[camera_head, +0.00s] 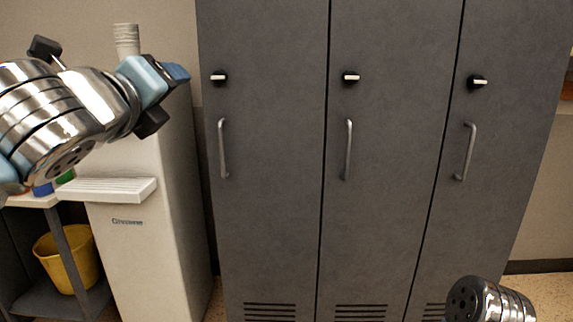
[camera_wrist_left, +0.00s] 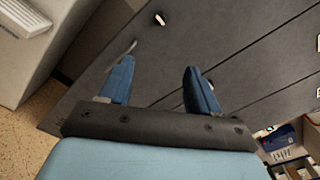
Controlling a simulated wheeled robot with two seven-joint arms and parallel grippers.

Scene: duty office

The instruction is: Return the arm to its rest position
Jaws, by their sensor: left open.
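My left arm comes in from the left in the head view, raised in front of the white dispenser. Its gripper (camera_head: 178,73) is at the arm's end, left of the lockers. In the left wrist view the two blue fingers of my left gripper (camera_wrist_left: 160,82) are apart with nothing between them. The grey locker doors lie beyond the fingers, not touched as far as I can see. Of my right arm, only a metal link shows at the bottom right of the head view; its gripper is out of frame.
Three grey lockers (camera_head: 270,200) with handles and latches, all shut, fill the middle. A white dispenser (camera_head: 150,235) with a tray stands left of them. A yellow bin (camera_head: 68,260) sits on a low shelf at far left. Speckled floor (camera_wrist_left: 40,115) shows beside the lockers.

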